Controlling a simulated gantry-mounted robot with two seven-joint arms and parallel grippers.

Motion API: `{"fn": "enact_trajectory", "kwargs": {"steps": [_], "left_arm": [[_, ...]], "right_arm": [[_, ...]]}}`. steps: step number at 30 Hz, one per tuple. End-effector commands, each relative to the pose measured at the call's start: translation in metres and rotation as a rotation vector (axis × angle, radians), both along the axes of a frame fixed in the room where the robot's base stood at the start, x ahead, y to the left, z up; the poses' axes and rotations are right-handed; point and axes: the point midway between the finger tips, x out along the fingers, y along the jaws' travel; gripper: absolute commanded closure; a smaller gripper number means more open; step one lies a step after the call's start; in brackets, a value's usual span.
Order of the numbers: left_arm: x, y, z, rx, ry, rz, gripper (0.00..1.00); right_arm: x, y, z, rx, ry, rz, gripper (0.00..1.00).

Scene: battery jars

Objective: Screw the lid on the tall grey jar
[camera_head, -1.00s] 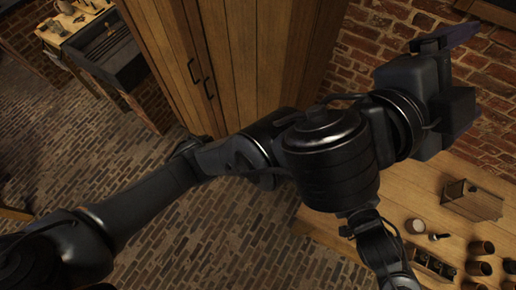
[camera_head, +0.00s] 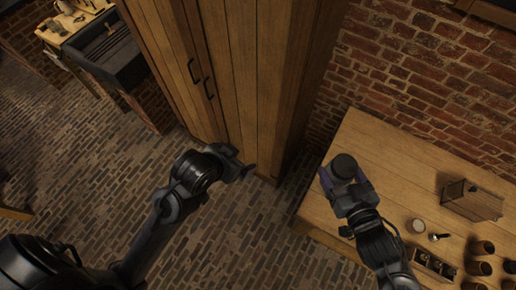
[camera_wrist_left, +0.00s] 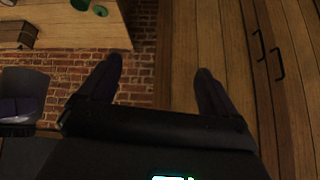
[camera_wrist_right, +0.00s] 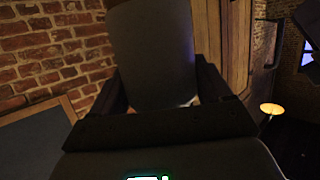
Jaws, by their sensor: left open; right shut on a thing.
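A dark grey cylinder, which looks like the tall grey jar (camera_head: 345,165), is held by my right gripper (camera_head: 340,182) above the left end of the table. It fills the middle of the right wrist view (camera_wrist_right: 152,55), between the two fingers. From above it shows a dark round end; I cannot tell whether that is a lid, an opening or a base. My left gripper (camera_head: 246,172) is open and empty, left of the jar and clear of it. Its spread fingers show in the left wrist view (camera_wrist_left: 160,72). I cannot pick out a separate lid.
The wooden table (camera_head: 390,150) holds a wooden box (camera_head: 472,200), a white round item (camera_head: 418,226), a rack (camera_head: 432,265) and several brown cups (camera_head: 482,247). A tall wooden cabinet (camera_head: 250,80) stands behind my left gripper. The table's left part is clear.

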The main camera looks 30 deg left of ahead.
Motion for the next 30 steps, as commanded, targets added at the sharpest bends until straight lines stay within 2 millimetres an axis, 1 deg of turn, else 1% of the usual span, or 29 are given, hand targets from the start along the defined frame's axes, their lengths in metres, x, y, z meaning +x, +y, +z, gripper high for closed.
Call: {"fn": "enact_trajectory", "kwargs": {"steps": [1, 3, 6, 9, 12, 15, 18, 30], "left_arm": [[-0.017, 0.006, -0.02, 0.006, 0.055, 0.011, 0.08], [-0.036, 0.013, -0.041, 0.014, 0.118, 0.024, 0.08], [-0.063, 0.016, -0.065, 0.021, 0.195, 0.029, 0.08], [-0.085, 0.017, -0.082, 0.023, 0.255, 0.027, 0.08], [-0.1, 0.016, -0.093, 0.025, 0.295, 0.026, 0.08], [-0.11, 0.016, -0.1, 0.024, 0.32, 0.025, 0.08], [-0.114, 0.016, -0.102, 0.025, 0.331, 0.025, 0.08], [-0.115, 0.016, -0.103, 0.024, 0.332, 0.024, 0.08]], "right_arm": [[0.0, 0.0, 0.001, 0.002, -0.002, 0.0, 1.0], [0.0, 0.0, 0.001, 0.002, -0.002, 0.0, 1.0], [0.0, 0.0, 0.001, 0.002, -0.002, 0.0, 1.0], [0.0, 0.0, 0.001, 0.002, -0.002, 0.0, 1.0], [0.0, 0.0, 0.001, 0.002, -0.002, 0.0, 1.0], [0.0, 0.0, 0.001, 0.002, -0.002, 0.0, 1.0], [0.0, 0.0, 0.001, 0.002, -0.002, 0.0, 1.0], [0.0, 0.0, 0.002, 0.002, -0.004, 0.0, 1.0]]}}
